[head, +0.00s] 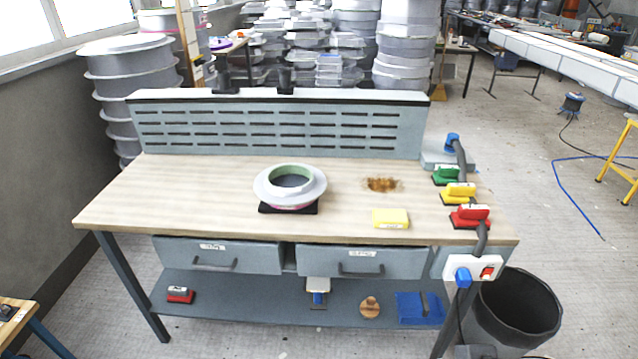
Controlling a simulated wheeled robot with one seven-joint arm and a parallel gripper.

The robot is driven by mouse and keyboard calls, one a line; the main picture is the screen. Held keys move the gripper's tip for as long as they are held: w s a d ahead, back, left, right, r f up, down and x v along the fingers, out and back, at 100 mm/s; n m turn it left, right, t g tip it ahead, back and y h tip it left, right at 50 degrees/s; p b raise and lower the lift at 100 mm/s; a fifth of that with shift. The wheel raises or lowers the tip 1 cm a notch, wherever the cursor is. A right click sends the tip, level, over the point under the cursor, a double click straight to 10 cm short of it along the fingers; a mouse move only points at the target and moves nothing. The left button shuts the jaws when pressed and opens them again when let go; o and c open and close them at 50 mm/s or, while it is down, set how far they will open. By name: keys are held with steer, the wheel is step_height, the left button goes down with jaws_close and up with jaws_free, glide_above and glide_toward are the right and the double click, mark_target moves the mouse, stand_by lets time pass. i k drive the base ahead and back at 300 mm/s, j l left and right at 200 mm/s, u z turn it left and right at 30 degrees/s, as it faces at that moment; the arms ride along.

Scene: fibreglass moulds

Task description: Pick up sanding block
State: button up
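No single thing is clearly marked as the sanding block. A flat yellow block (390,217) lies on the workbench top, right of centre near the front edge. At the bench's right end, green (446,175), yellow (458,193) and red (470,216) handled blocks sit in a row on dark bases. A small red and grey block (180,294) lies on the lower shelf at the left. My gripper is not in view.
A white ring-shaped mould (290,186) sits on a black base mid-bench. A brown patch (382,184) lies to its right. The wooden bench top (150,200) is clear at the left. A black bin (515,308) stands at the right. A power strip (473,268) is on the bench's front right.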

mark_target(445, 174)
steer(key=i+l+z, duration=0.15)
steer(key=i+z, duration=0.15)
steer(key=i, duration=0.55)
steer(key=i+z, duration=0.3)
steer(key=i, duration=0.55)
